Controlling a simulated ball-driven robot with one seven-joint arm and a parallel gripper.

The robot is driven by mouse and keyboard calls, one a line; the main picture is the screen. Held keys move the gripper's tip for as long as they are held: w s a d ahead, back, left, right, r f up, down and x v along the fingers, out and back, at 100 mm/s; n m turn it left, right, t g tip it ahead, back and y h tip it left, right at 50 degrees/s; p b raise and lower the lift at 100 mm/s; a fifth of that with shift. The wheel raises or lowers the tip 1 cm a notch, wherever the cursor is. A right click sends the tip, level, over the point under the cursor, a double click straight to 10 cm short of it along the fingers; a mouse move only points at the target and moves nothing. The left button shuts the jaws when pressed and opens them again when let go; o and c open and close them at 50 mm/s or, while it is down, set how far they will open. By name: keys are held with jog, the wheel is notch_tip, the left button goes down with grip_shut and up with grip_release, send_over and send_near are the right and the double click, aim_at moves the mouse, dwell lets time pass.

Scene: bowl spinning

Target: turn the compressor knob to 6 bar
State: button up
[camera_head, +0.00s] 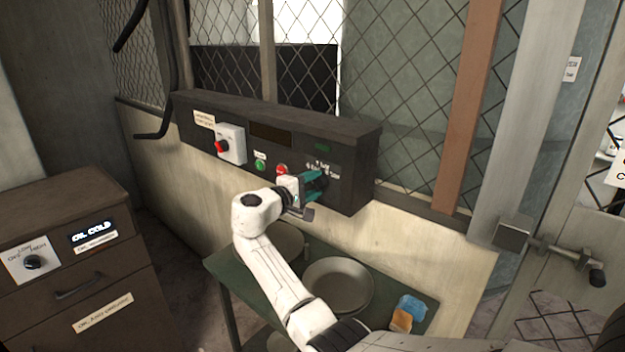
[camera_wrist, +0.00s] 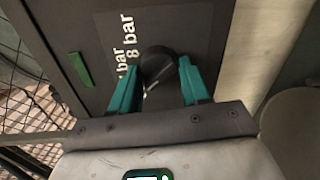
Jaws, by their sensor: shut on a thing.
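The compressor knob (camera_wrist: 157,64) is round and black on the dark panel, with a pale line slanting across its side nearest the camera. White labels (camera_wrist: 129,52) beside it include "8 bar"; another label ending in "bar" is partly covered by a finger. My gripper (camera_wrist: 160,80) has its teal fingers on either side of the knob, shut on it. In the head view, my gripper (camera_head: 311,184) is at the right part of the control box (camera_head: 352,165) and hides the knob. I cannot tell the exact setting.
A red switch (camera_head: 222,146), a green button (camera_head: 260,165) and a red button (camera_head: 281,169) sit left of my gripper on the box. Below stands a green table (camera_head: 232,277) with metal bowls (camera_head: 338,285) and a blue and orange item (camera_head: 409,309). A brown cabinet (camera_head: 65,215) stands left.

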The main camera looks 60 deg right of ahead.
jog(key=shift+w+r+n+p, duration=0.1)
jog(key=shift+n+p, duration=0.35)
jog(key=shift+n, duration=0.35)
jog(key=o, duration=1)
jog(key=b+v, duration=0.2)
jog(key=v, duration=0.9)
